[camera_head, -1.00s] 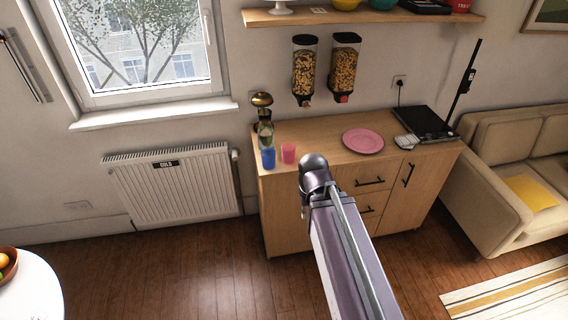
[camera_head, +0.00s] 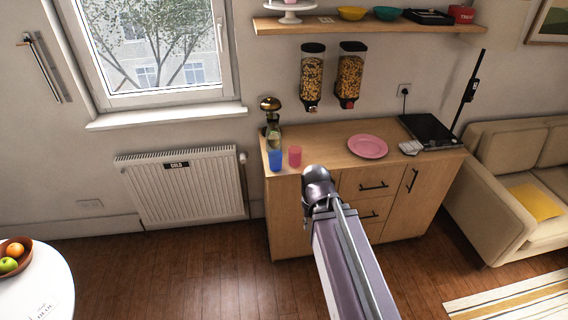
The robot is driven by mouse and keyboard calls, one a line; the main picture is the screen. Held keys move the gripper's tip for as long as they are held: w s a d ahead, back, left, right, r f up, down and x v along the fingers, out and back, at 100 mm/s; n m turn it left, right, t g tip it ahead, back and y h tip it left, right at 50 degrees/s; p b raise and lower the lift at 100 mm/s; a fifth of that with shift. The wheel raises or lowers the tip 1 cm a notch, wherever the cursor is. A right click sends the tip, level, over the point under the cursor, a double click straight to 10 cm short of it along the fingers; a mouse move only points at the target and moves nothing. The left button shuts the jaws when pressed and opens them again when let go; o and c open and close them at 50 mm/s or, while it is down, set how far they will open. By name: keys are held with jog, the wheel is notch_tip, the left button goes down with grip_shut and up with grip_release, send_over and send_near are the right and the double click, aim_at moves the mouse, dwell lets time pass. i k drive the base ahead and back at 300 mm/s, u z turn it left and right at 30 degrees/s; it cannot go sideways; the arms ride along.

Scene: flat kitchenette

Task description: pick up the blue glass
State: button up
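The blue glass (camera_head: 275,160) stands upright near the front left corner of the wooden cabinet top (camera_head: 325,150). A pink glass (camera_head: 295,157) stands just to its right, and a bottle (camera_head: 273,134) with a gold-coloured top stands behind it. My arm reaches up from the bottom of the view, in front of the cabinet. My gripper's fingers do not show, so its opening and contents are hidden.
A pink plate (camera_head: 368,146) and a dark flat device (camera_head: 429,131) lie further right on the cabinet. Two cereal dispensers (camera_head: 350,76) hang above it. A radiator (camera_head: 183,188) is left, a sofa (camera_head: 515,190) right, and a white table (camera_head: 42,284) lower left. The wooden floor (camera_head: 190,285) is clear.

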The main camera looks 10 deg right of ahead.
aim_at(275, 157)
jog(key=u, duration=0.1)
jog(key=i, duration=0.95)
jog(key=z, duration=0.05)
